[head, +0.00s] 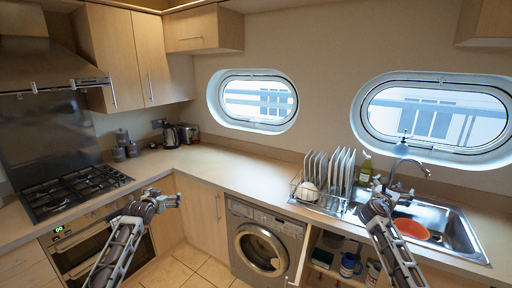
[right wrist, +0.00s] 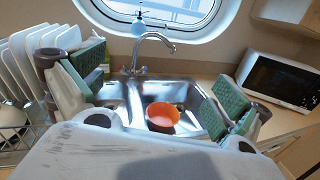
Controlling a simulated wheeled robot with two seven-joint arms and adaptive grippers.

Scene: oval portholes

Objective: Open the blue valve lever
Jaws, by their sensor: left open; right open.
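I cannot make out a blue valve lever for certain in either view. A chrome tap (head: 408,163) stands behind the steel sink (head: 455,232), and the tap also shows in the right wrist view (right wrist: 153,42). My right gripper (head: 384,190) is over the sink's left side in the head view and hides part of it. In the right wrist view its green-padded fingers (right wrist: 158,92) are wide apart with nothing between them, facing the sink and tap. My left gripper (head: 175,198) is open and empty, in front of the counter's left part.
An orange bowl (head: 411,229) lies in the sink. A dish rack (head: 322,192) with plates stands left of it, near a soap bottle (head: 366,168). An open cupboard below holds a blue container (head: 349,265). A microwave (right wrist: 288,80) stands at right. The counter's middle (head: 240,172) is clear.

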